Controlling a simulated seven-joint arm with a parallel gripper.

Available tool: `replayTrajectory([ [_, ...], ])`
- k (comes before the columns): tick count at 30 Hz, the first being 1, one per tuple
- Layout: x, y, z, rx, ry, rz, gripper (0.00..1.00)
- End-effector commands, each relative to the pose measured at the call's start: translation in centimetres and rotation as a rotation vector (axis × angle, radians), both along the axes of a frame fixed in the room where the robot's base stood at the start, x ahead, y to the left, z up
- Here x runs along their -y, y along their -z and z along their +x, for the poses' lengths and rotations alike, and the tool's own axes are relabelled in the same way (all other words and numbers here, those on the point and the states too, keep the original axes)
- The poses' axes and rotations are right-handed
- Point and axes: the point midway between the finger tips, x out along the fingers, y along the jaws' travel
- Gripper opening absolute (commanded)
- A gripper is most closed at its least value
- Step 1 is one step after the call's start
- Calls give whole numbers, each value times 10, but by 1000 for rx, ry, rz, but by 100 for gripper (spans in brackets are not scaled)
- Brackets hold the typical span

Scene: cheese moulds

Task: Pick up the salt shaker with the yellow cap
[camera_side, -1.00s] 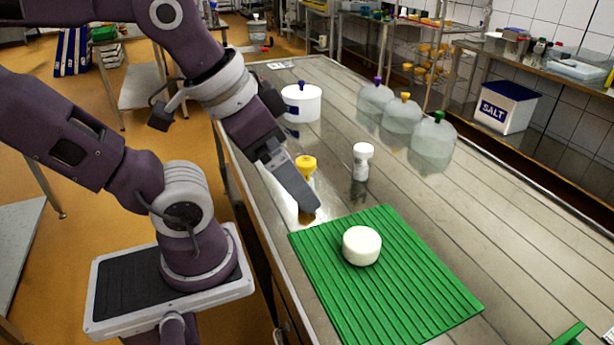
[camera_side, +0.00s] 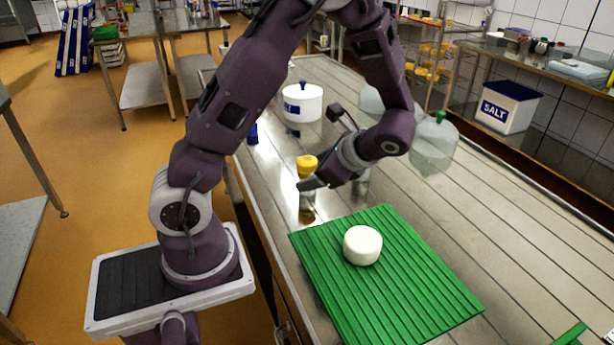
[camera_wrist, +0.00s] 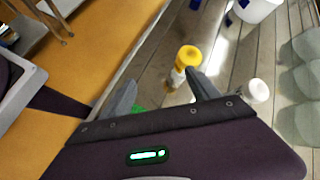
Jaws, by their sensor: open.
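The salt shaker with the yellow cap (camera_side: 307,164) stands upright on the steel table, behind the green mat's far left corner. Its lower body is partly hidden by my gripper in the side view. My gripper (camera_side: 311,184) is open and reaches in from the right, tilted, close to the shaker. In the wrist view, the yellow-capped shaker (camera_wrist: 187,60) shows beyond my gripper (camera_wrist: 163,86), nearer the right finger and apparently not between the pads. I cannot tell whether a finger touches it. A white-capped shaker (camera_wrist: 258,91) stands outside the right finger; my gripper mostly hides it in the side view.
A green ribbed mat (camera_side: 420,290) with a white cheese (camera_side: 362,245) lies in front. A white pot (camera_side: 302,103) stands behind. Clear jugs, one green-capped (camera_side: 434,142), stand at the right. The table's left edge is close to the shaker. A salt box (camera_side: 506,107) is farther right.

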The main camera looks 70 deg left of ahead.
Motion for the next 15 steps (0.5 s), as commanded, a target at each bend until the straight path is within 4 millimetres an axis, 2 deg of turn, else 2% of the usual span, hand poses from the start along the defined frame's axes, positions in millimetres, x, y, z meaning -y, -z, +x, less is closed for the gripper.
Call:
replayTrajectory([
  [1,-12,22,9,-109,77,61,70],
  [3,-29,47,21,-231,180,137,70],
  [6,-44,74,32,-353,291,210,70],
  [9,-52,88,37,-415,349,245,70],
  [15,-75,99,35,-430,361,252,70],
])
